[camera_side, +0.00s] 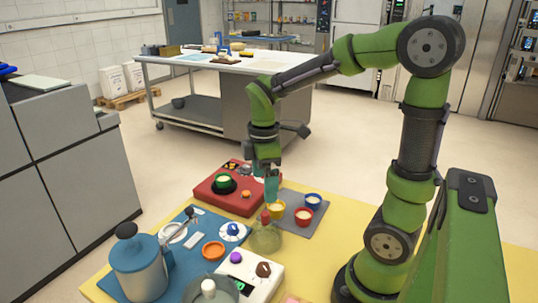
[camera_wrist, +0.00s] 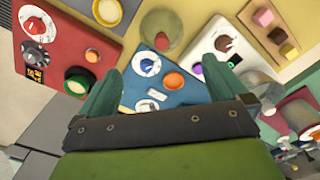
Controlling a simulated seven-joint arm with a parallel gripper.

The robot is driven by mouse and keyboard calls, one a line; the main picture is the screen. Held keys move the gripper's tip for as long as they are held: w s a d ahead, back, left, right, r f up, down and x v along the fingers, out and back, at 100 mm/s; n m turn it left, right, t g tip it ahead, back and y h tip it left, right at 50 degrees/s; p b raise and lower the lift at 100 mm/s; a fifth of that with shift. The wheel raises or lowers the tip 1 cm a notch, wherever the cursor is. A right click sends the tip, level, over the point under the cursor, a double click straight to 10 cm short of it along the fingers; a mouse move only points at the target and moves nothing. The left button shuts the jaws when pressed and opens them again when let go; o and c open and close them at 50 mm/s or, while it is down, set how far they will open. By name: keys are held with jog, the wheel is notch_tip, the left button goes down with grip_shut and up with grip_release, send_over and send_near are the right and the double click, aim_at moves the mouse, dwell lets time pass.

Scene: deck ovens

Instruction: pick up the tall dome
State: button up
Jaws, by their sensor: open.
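A translucent olive-green dome with a red knob (camera_side: 265,239) stands upright on the yellow tabletop, in front of the grey mat. It shows at the top middle of the wrist view (camera_wrist: 163,36). A second, greyish dome with a pale knob (camera_side: 212,291) is cut off at the bottom edge of the side view. I cannot tell for certain which dome is the tall one. My gripper (camera_side: 270,190) points down, above and close to the red-knobbed dome. In the wrist view its two green fingers (camera_wrist: 162,68) are spread, with nothing held between them.
A grey mat (camera_side: 289,221) holds yellow, red and blue cups. A white block (camera_side: 252,285) carries purple and brown pieces.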

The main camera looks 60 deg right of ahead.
aim_at(265, 222)
notch_tip(265, 222, down, 13)
jog(key=shift+s+a+f, duration=0.1)
jog(key=shift+s+f, duration=0.05)
jog(key=shift+f, duration=0.05)
dwell(0.3)
jog(key=c, duration=0.5)
jog(key=r, duration=0.6)
jog(key=w+r, duration=0.1)
jog(key=r, duration=0.3)
jog(key=shift+d, duration=0.2)
jog(key=shift+c, duration=0.2)
jog(key=w+d+r, duration=0.1)
jog(key=w+d, duration=0.4)
jog(key=w, duration=0.5)
jog(key=w+d+r, duration=0.1)
jog(key=w+d, duration=0.4)
jog(key=w, duration=0.5)
jog(key=shift+s+d+f, duration=0.1)
jog(key=shift+s+f, duration=0.05)
jog(key=shift+f, duration=2.9)
